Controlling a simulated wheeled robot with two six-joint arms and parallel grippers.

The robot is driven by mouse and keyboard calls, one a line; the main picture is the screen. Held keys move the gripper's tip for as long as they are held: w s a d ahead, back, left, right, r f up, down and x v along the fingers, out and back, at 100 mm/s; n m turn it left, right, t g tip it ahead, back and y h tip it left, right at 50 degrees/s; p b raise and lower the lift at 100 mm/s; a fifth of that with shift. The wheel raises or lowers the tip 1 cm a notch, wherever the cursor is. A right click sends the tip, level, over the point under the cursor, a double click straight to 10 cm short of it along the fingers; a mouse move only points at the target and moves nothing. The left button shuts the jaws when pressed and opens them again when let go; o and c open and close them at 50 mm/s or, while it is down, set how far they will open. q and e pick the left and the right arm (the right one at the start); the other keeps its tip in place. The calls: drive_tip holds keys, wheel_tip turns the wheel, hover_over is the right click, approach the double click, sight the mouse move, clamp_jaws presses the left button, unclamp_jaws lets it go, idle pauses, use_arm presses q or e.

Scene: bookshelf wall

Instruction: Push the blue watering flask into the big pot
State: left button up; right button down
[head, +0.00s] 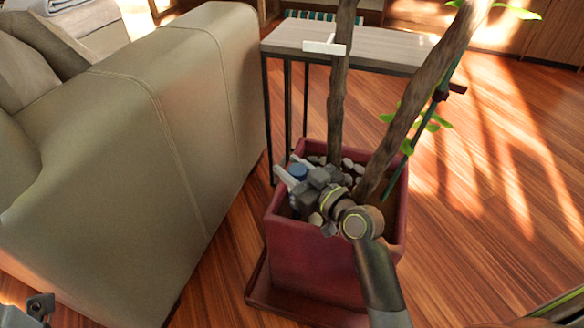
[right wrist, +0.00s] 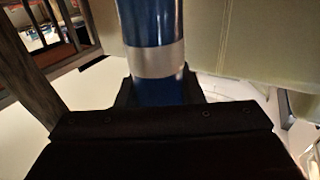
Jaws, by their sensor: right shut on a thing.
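The big pot (head: 315,262) is a dark red square planter right of the middle in the head view, with pebbles and tree trunks in it. My right gripper (head: 289,176) is over the pot's left inner side, shut on the blue watering flask (head: 299,170). In the right wrist view the flask (right wrist: 150,25) stands between the fingers, blue with a silver band. Its lower end is hidden, so I cannot tell how deep it sits. A part of my left gripper (head: 40,305) shows at the lower left corner; its fingers are unclear.
Two trunks (head: 338,100) rise from the pot, close to my right arm. A green stake (head: 425,115) leans at the right. A beige sofa (head: 130,150) stands left of the pot, a narrow side table (head: 385,48) behind it. The wooden floor (head: 500,190) at the right is clear.

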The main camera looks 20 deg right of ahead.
drive_tip(key=shift+f, duration=0.3)
drive_tip(key=shift+c, duration=2.4)
unclamp_jaws()
drive_tip(key=s+d+r+p, duration=0.1)
drive_tip(key=s+d+r, duration=0.1)
drive_tip(key=s, duration=0.4)
drive_tip(key=shift+s+d, duration=0.15)
drive_tip(key=shift+d, duration=0.4)
